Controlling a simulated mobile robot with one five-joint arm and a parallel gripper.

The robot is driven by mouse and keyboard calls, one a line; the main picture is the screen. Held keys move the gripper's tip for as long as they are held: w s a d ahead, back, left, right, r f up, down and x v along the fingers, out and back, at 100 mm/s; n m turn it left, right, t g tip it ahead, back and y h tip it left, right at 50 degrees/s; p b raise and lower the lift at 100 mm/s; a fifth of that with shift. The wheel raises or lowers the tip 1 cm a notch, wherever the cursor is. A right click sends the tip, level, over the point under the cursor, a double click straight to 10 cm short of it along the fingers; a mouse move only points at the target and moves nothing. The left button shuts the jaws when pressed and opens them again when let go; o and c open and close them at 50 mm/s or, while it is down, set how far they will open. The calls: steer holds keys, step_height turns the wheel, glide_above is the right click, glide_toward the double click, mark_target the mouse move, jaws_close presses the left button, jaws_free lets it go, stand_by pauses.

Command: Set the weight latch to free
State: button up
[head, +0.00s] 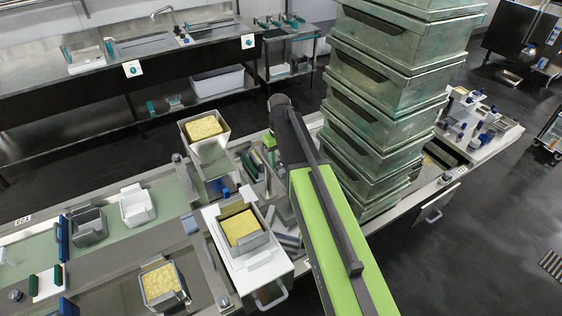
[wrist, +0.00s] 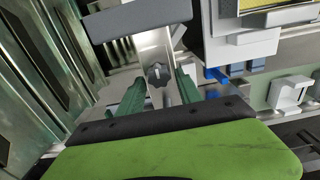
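In the wrist view, a dark lobed knob (wrist: 157,75) with a pale mark sits on a bright metal plate. It may be the weight latch, but no readable label confirms this. My gripper (wrist: 161,95) has two green fingers spread apart, with the knob showing between and beyond them. The fingers look empty, and I see no contact with the knob. A grey bar (wrist: 140,18) crosses above the knob. In the head view, my green and black arm reaches over the bench and hides the knob and my gripper.
A tall stack of green metal crates (head: 385,110) stands close right of my arm. Left of it are a white stand with a cheese-filled mould (head: 240,228) and another filled mould (head: 204,130). A blue part (wrist: 216,74) lies right of the fingers in the wrist view.

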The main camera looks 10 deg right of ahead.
mark_target(280, 163)
steer(key=shift+o, duration=0.6)
steer(key=shift+r, duration=0.15)
step_height(280, 163, up, 17)
steer(key=p, duration=1.7)
steer(key=shift+s, duration=0.1)
